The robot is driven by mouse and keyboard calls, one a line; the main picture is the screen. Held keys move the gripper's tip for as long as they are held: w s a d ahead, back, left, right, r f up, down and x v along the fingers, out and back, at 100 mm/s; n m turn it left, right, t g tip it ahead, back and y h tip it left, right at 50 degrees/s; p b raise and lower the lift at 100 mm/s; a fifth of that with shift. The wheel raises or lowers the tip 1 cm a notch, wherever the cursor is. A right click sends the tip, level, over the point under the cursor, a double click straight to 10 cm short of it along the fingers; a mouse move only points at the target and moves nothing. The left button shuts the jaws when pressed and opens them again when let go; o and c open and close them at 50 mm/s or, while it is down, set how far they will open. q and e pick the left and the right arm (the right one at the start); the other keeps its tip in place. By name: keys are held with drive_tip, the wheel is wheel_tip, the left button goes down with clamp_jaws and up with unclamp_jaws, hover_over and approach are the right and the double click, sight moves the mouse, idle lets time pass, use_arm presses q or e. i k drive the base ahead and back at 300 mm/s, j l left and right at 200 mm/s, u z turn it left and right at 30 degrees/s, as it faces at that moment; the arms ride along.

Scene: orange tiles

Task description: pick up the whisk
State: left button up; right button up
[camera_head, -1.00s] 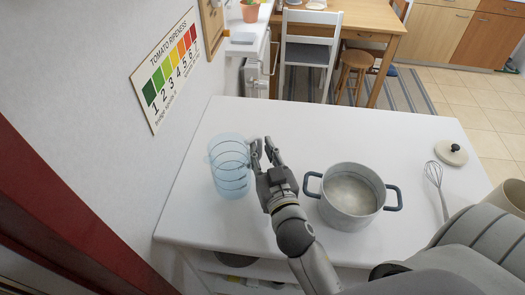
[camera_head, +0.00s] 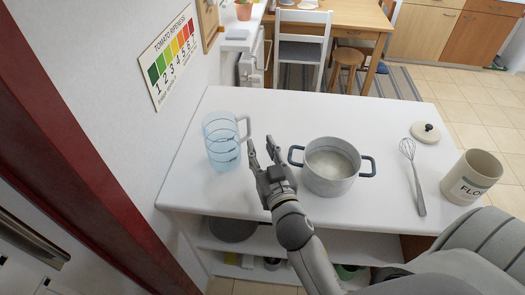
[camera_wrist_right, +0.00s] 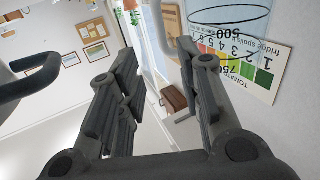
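The whisk (camera_head: 415,180) lies on the right part of the white counter, its wire head pointing away from me and its grey handle toward the front edge. My right gripper (camera_head: 262,142) is above the counter, between the jug and the pot and well to the left of the whisk. Its two fingers (camera_wrist_right: 155,85) are apart in the right wrist view, with nothing held between them. The whisk is not seen in the right wrist view. My left gripper is in neither view.
A grey pot (camera_head: 328,180) with two handles stands between my right gripper and the whisk. A clear measuring jug (camera_head: 222,150) stands left of the gripper. A lid (camera_head: 425,136) and a flour jar (camera_head: 470,178) are near the whisk. The counter (camera_head: 310,110) behind the pot is clear.

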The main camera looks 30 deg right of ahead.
sight(421, 205)
drive_tip(key=k, duration=0.2)
drive_tip(key=k+j+z, duration=0.1)
drive_tip(key=z, duration=0.5)
drive_tip(key=i+z, duration=0.2)
drive_tip(key=z, duration=0.55)
